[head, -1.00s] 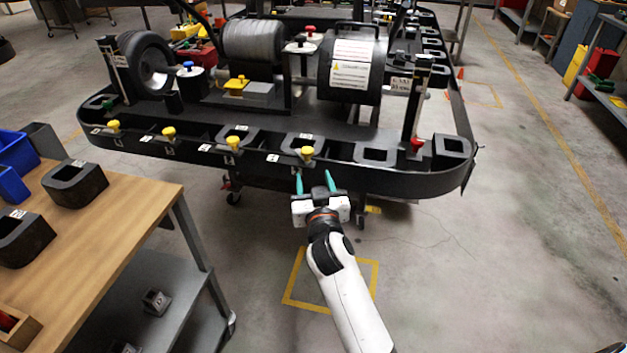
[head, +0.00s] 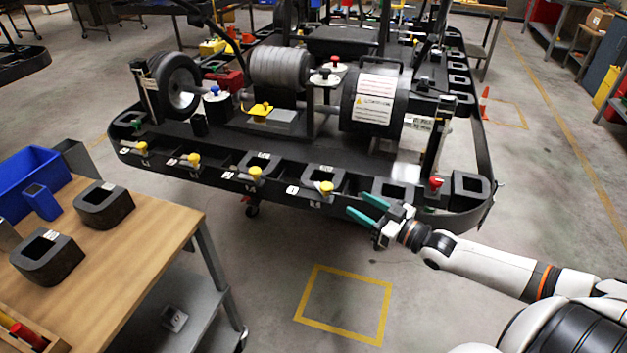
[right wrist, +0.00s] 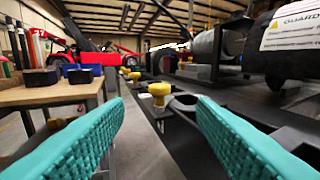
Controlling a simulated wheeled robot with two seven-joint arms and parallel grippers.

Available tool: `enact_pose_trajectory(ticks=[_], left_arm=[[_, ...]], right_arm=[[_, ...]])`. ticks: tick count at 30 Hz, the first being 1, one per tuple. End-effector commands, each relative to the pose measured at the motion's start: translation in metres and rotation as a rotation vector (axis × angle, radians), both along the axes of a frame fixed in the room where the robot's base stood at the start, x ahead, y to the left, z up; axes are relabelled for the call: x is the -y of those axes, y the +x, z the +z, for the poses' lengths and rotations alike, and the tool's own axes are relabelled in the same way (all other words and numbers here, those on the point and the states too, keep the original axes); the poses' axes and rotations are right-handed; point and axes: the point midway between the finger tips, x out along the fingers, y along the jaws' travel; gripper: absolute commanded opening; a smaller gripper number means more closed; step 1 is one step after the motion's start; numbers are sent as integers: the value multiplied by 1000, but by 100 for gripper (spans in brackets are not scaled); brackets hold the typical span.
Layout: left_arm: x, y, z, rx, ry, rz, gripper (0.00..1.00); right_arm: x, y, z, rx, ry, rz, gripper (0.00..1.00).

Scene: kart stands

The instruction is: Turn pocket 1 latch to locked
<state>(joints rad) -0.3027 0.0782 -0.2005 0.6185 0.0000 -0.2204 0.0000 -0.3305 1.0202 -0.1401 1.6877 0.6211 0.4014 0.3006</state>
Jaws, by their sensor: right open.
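Several yellow-knobbed latches line the front rim of the black kart stand (head: 150,165). The nearest yellow latch (head: 326,188) is at the right end of that row, with small white number tags beside the latches; I cannot surely read which is pocket 1. My right gripper (head: 364,206), with teal fingers, is open and empty just right of this latch, pointing left along the rim. In the right wrist view a yellow latch knob (right wrist: 158,92) shows ahead between the open fingers, apart from them. My left gripper is not in view.
A wooden table (head: 140,240) with black blocks (head: 104,204) and a blue bin (head: 28,178) stands at left. A red knob (head: 436,184) is on the stand's right corner. The floor with the yellow square (head: 345,322) is clear.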

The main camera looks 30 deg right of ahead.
Motion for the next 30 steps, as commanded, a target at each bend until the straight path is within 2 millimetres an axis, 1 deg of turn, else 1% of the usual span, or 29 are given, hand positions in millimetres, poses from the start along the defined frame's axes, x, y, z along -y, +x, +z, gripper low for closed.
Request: enact_pose_trajectory(ticks=[5, 15, 21, 25, 30], left_arm=[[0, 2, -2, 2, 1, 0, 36], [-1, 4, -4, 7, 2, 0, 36], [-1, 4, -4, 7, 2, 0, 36], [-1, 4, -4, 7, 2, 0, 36], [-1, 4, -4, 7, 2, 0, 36]], right_arm=[[-5, 17, 0, 4, 2, -1, 51], [-22, 70, 1, 4, 2, -2, 51], [-31, 97, 1, 4, 2, -1, 51], [-34, 107, 0, 1, 1, -1, 51], [-36, 113, 0, 0, 1, -1, 51]])
